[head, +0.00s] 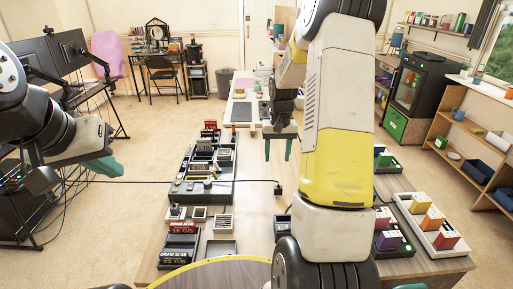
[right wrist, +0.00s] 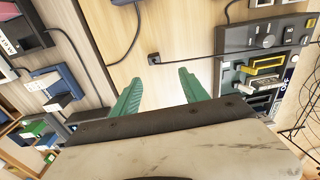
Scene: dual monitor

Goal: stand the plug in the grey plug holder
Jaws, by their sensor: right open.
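The black plug (head: 278,190) lies on the wooden table at the end of a thin black cable, and it also shows in the right wrist view (right wrist: 154,59). My right gripper (head: 278,152) is open and empty beyond the plug. In the right wrist view its teal fingers (right wrist: 161,76) are spread apart, with the plug just past their tips. A small dark-edged box (head: 284,224), partly hidden by my right arm, stands nearer than the plug; I cannot tell whether it is the grey plug holder. My left gripper (head: 100,167) hangs off the table's left side, its jaw gap unclear.
A long black device panel (head: 205,170) lies left of the plug, with small trays and dark boxes (head: 178,242) in front of it. Trays with coloured blocks (head: 430,222) stand at right. The cable (head: 150,182) crosses leftward off the table. Bare wood surrounds the plug.

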